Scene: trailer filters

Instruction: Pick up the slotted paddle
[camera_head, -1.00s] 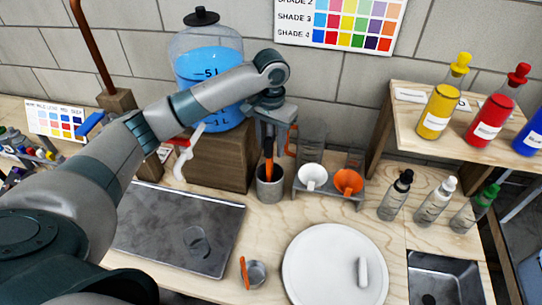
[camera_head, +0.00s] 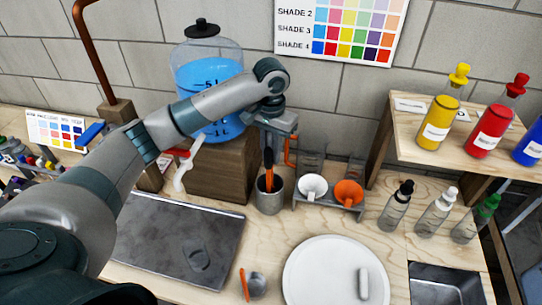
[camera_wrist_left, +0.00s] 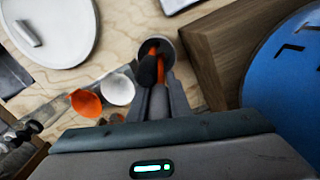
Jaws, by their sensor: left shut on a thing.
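A grey cup (camera_head: 270,196) stands on the wooden bench in front of the wooden block. A tool with orange and black parts (camera_head: 269,172) stands upright in it, and I take it for the slotted paddle; its slots are hidden. My left gripper (camera_wrist_left: 160,97) is above the cup, shut on the upper part of this tool. In the left wrist view the orange and black tool (camera_wrist_left: 152,66) runs from the fingers into the cup (camera_wrist_left: 163,46). The lower end is inside the cup. My right gripper is not in view.
A rack with a white funnel (camera_head: 312,186) and an orange funnel (camera_head: 348,192) stands just right of the cup. A blue-filled tank (camera_head: 209,75) sits on the wooden block (camera_head: 218,172) behind. A white round plate (camera_head: 325,275) and a dark tray (camera_head: 165,240) lie in front.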

